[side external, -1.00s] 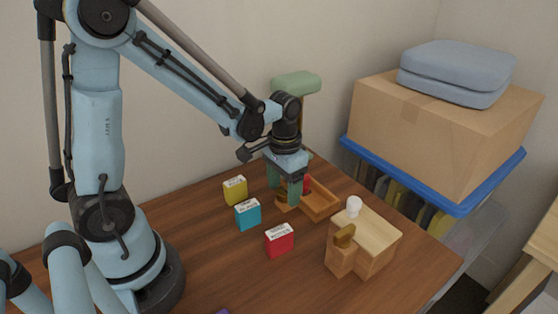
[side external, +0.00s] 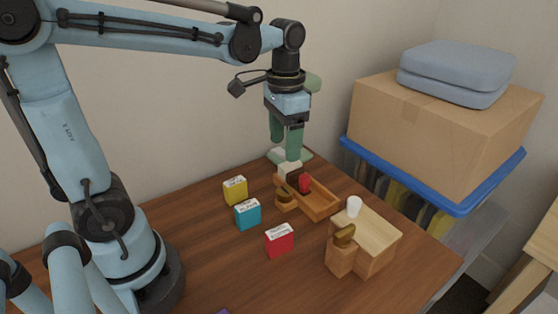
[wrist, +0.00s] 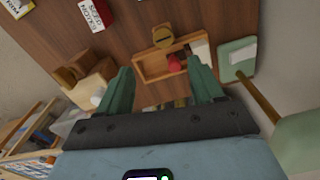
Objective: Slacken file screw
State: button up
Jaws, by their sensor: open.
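The tray (wrist: 183,73) and knob (wrist: 162,37) also show in the wrist view. A red piece (side external: 305,184) stands inside it, and a whitish block (side external: 289,169) is at its left end. My gripper (side external: 287,157) is above the tray's left end, pointing down. In the wrist view, my gripper (wrist: 162,88) has its green fingers wide apart with nothing between them. I cannot tell whether the knob is tight or loose.
Yellow (side external: 235,191), teal (side external: 247,215) and red (side external: 279,241) boxes stand left. A green lamp (side external: 314,83) rises behind my gripper.

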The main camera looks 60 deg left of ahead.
jog(key=s+d+r+n, duration=0.2)
jog(key=s+d+r, duration=0.5)
jog(key=d, duration=0.2)
jog(key=shift+s, duration=0.35)
jog(key=shift+d, duration=0.1)
jog(key=w+a+f+t, duration=0.3)
jog(key=a+f+t, duration=0.4)
jog(key=f, duration=0.2)
jog(key=shift+w+f, duration=0.15)
